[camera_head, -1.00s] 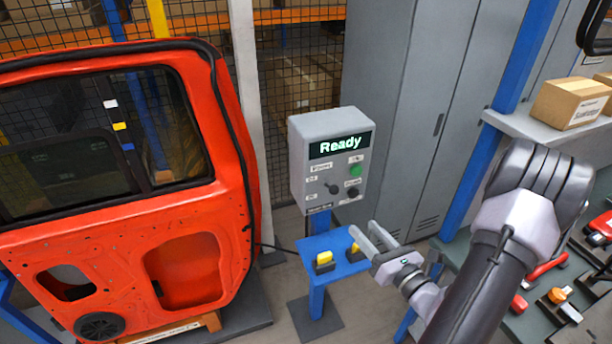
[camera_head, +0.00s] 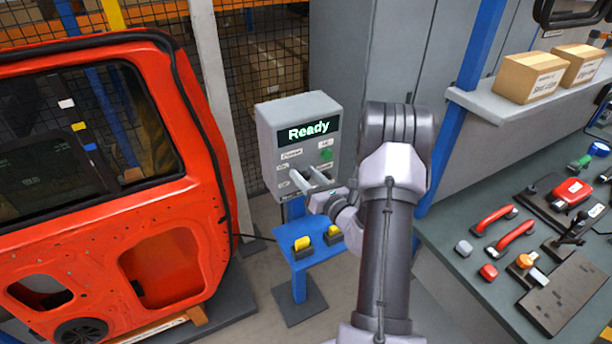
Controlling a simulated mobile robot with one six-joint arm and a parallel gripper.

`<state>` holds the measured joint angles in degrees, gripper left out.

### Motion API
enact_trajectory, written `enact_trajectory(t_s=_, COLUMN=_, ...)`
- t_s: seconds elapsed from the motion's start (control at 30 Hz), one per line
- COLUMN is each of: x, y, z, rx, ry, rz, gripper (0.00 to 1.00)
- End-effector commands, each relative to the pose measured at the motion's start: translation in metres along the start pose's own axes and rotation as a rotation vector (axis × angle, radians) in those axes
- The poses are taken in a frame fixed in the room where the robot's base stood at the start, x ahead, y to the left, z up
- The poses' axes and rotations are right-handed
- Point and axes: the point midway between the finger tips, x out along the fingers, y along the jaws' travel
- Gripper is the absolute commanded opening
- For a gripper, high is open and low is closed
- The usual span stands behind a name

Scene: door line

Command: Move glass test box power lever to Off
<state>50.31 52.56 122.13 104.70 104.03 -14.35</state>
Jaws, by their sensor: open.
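The grey test box (camera_head: 298,145) stands on a blue post, with a lit screen (camera_head: 308,131) reading "Ready" and a green button (camera_head: 326,154) at its right. My gripper (camera_head: 304,180) is at the lower left of the box's front panel, with its two fingers pointing at the panel and apart. The power lever is hidden behind the fingers, so I cannot tell its position or whether the fingers touch it. The small labels are too blurred to read surely.
A red car door (camera_head: 120,180) stands close on the left. A blue shelf (camera_head: 308,250) below the box carries yellow-topped pieces (camera_head: 302,243). A bench (camera_head: 470,215) with red handles and tools is at the right, under cardboard boxes (camera_head: 530,77).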

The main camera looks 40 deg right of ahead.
Motion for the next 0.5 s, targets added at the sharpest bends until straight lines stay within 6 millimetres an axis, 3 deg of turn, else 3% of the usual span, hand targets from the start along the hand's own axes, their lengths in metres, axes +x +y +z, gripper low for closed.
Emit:
enact_trajectory(t_s=0.13, x=-0.0003, y=0.0, z=0.0, rx=0.0, ry=0.0, rz=0.0, gripper=0.41)
enact_trajectory(t_s=0.33, x=-0.0005, y=0.0, z=0.0, rx=0.0, ry=0.0, rz=0.0, gripper=0.01)
enact_trajectory(t_s=0.5, x=-0.0005, y=0.0, z=0.0001, rx=-0.001, ry=0.0, rz=0.0, gripper=0.0)
